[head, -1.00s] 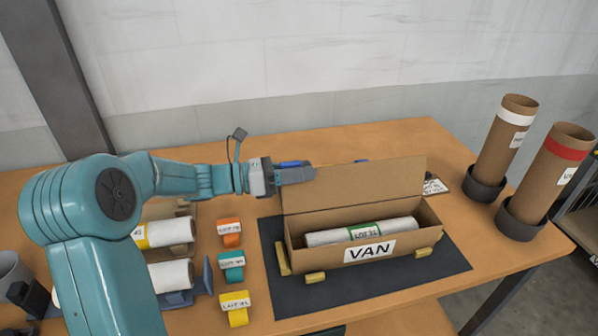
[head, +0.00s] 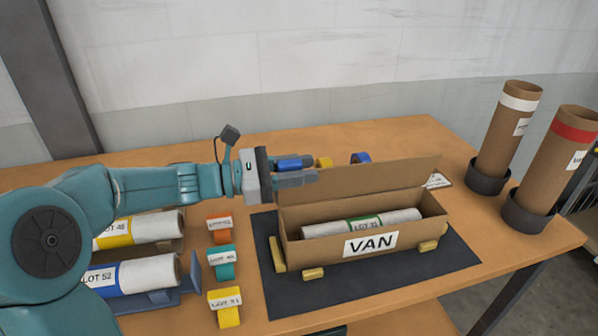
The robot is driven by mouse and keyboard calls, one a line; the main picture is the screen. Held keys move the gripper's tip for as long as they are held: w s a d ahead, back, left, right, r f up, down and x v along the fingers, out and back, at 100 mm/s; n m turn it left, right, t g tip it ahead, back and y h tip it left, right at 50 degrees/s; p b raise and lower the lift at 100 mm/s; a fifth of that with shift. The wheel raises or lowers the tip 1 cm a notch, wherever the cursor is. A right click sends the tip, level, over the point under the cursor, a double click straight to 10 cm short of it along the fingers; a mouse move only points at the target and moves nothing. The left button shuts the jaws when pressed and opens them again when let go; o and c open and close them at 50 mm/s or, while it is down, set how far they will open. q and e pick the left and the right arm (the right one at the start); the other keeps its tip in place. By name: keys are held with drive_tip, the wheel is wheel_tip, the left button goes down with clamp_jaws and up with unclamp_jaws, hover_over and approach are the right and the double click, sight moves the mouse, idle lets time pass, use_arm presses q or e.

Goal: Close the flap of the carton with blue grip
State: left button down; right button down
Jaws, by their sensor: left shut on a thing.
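The brown carton (head: 300,248) with the VAN label stands on a dark mat. Its flap (head: 370,180) stands raised along the far side, leaning somewhat forward over the open top. A pale roll (head: 400,217) with a green band lies inside. My left gripper (head: 297,174) is at the flap's upper left corner, shut on the blue grip (head: 291,162). The fingers hide part of the grip and that corner. My right gripper is not in view.
The dark mat (head: 440,265) has yellow blocks around the carton. Orange, teal and yellow tags (head: 228,312) and labelled rolls (head: 150,228) lie to the left. A blue ring (head: 360,158) lies behind the flap. Two cardboard tubes (head: 505,130) stand at right.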

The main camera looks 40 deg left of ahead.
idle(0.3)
use_arm(q)
drive_tip(key=c, duration=1)
unclamp_jaws()
drive_tip(key=shift+c, duration=0.2)
drive_tip(key=v, duration=1.6)
drive_tip(key=shift+s+a, duration=0.15)
